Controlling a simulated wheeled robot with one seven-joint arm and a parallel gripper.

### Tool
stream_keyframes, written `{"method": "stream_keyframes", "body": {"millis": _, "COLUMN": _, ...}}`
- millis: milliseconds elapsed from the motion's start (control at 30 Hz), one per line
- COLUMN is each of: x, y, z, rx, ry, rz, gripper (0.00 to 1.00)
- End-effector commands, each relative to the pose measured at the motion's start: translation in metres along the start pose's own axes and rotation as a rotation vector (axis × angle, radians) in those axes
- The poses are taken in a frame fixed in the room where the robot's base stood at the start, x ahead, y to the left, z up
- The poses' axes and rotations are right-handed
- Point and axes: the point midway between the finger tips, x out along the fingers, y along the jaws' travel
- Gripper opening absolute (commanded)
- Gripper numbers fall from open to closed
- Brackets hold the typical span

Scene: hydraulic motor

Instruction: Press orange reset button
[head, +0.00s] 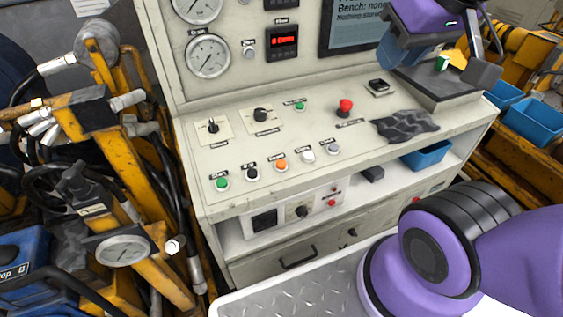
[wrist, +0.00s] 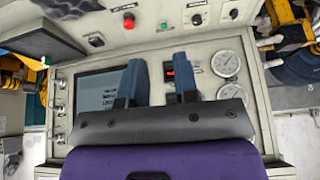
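The orange reset button (head: 280,165) is on the sloped bench panel in the head view. It sits in the front row, between a black button and a white button. It is not visible in the wrist view. My gripper (wrist: 159,78) shows in the wrist view with its two blue-grey fingers apart and nothing between them. In the head view, my purple wrist is at the upper right, well to the right of the button. No contact with the button shows.
A green start button (head: 222,183) is left in the row. A red mushroom button (head: 345,106) and a dark crumpled cloth (head: 405,125) lie to the right. Gauges (head: 208,56) and a screen (wrist: 98,95) are on the upright panel. Yellow hose equipment (head: 125,160) stands at left.

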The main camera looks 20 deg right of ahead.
Motion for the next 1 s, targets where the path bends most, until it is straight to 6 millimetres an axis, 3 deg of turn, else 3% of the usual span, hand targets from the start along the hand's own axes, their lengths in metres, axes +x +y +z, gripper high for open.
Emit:
{"method": "stream_keyframes", "body": {"millis": 33, "x": 0.0, "y": 0.0, "z": 0.0, "rx": 0.0, "ry": 0.0, "rz": 0.0, "gripper": 0.16}}
{"method": "stream_keyframes", "body": {"millis": 100, "x": 0.0, "y": 0.0, "z": 0.0, "rx": 0.0, "ry": 0.0, "rz": 0.0, "gripper": 0.0}}
{"method": "stream_keyframes", "body": {"millis": 1000, "x": 0.0, "y": 0.0, "z": 0.0, "rx": 0.0, "ry": 0.0, "rz": 0.0, "gripper": 0.0}}
